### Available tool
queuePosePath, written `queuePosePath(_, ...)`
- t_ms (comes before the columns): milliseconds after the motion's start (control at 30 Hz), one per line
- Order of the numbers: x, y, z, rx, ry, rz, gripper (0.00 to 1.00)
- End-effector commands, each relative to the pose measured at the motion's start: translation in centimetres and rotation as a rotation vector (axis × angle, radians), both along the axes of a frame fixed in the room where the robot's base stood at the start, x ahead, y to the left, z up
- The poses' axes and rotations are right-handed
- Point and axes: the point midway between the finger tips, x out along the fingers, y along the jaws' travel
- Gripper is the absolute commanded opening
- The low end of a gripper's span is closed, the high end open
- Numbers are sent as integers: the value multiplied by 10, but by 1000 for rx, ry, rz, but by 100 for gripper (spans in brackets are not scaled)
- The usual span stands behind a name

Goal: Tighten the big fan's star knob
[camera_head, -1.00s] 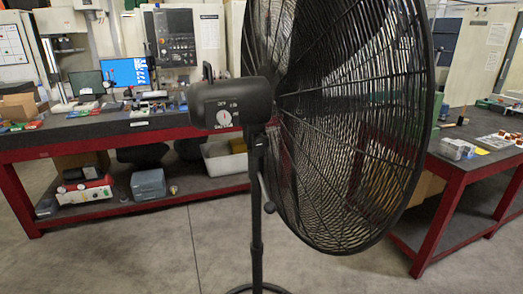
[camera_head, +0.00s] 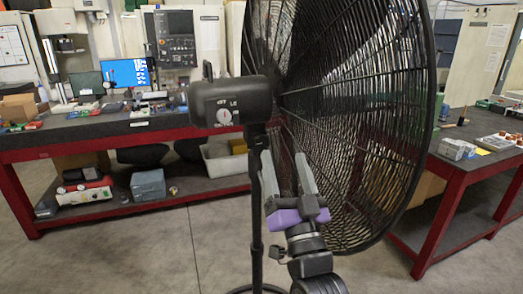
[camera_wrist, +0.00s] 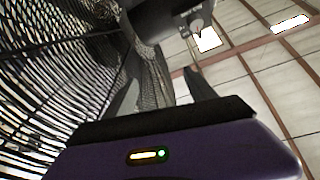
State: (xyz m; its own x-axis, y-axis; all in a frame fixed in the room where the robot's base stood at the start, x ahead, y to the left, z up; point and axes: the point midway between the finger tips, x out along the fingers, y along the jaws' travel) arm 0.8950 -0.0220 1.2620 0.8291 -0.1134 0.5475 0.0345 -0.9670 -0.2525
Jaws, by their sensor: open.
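The big black fan stands upright in front of me, with its round grille (camera_head: 350,120), its motor housing (camera_head: 230,101) with a dial on the left side, and its pole (camera_head: 257,215). I cannot make out the star knob now; the pole's upper part near it is partly covered by my gripper. My gripper (camera_head: 284,160), with grey fingers and a purple body, points up just right of the pole, below the housing and in front of the grille. Its fingers are apart with nothing seen between them. In the wrist view, the grille (camera_wrist: 50,80) fills the left and the housing (camera_wrist: 160,15) is above.
A red-framed workbench (camera_head: 120,140) with a monitor (camera_head: 125,72) and tools stands behind on the left. Another red-framed table (camera_head: 465,165) is on the right. The grey floor (camera_head: 140,245) left of the fan is clear. The grille is very close to my gripper.

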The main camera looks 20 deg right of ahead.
Motion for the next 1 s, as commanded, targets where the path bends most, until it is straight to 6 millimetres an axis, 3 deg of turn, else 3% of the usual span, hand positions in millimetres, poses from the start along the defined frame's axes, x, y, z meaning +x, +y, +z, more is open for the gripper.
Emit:
queuePosePath(100, 28, -1, 10, 143, -3, 5, 65)
queuePosePath(267, 60, 0, 7, 326, 24, 21, 65)
queuePosePath(500, 103, 4, -29, 580, 108, 53, 65)
queuePosePath(633, 117, 3, -67, 649, 182, 69, 65)
queuePosePath(1000, 145, -4, -60, 662, 190, 84, 65)
